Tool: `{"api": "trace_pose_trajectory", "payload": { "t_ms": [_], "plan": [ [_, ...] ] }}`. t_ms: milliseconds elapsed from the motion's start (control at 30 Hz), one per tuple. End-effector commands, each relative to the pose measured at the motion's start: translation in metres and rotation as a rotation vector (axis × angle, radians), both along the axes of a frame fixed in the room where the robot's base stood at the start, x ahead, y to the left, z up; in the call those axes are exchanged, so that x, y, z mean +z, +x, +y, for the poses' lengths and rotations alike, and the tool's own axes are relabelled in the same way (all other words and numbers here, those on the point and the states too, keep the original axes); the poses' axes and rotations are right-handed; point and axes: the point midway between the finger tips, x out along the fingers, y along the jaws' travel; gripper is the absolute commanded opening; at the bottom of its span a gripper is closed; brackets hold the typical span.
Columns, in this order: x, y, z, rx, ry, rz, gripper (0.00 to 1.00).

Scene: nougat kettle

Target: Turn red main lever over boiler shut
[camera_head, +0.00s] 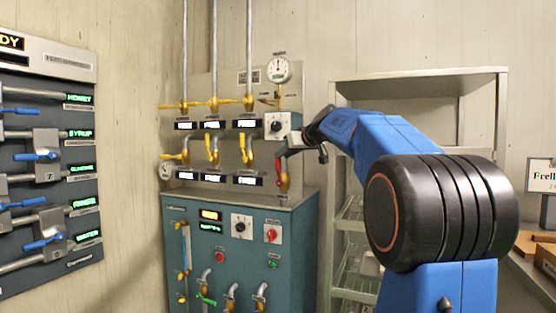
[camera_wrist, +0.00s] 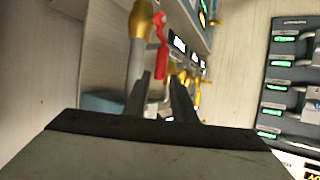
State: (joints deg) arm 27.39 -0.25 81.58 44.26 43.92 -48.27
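The red main lever (camera_head: 282,180) is on a brass valve on a pipe at the right end of the teal boiler cabinet's top (camera_head: 245,205). In the wrist view the red lever (camera_wrist: 161,45) hangs down from the brass valve (camera_wrist: 141,20), its lower end close to my fingertips. My gripper (camera_wrist: 160,78) has its two dark fingers apart, with a gap between them. I cannot tell whether they touch the lever. In the head view my dark wrist is right of the valve, and the fingers are hard to make out.
Several yellow-handled valves (camera_head: 213,150) and display plates are on the panel left of the lever. A dial box (camera_head: 277,126) is just above it. A metal shelf rack (camera_head: 420,78) stands behind my arm. A panel with blue levers (camera_head: 40,155) is at far left.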

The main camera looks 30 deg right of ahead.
Motion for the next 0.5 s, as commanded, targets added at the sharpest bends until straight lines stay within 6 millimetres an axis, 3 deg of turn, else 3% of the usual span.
{"api": "trace_pose_trajectory", "payload": {
  "t_ms": [200,500],
  "plan": [
    [-0.014,0.031,0.002,0.001,-0.001,0.002,0.24],
    [-0.020,0.048,0.004,0.000,-0.001,0.000,0.24]
  ]
}}
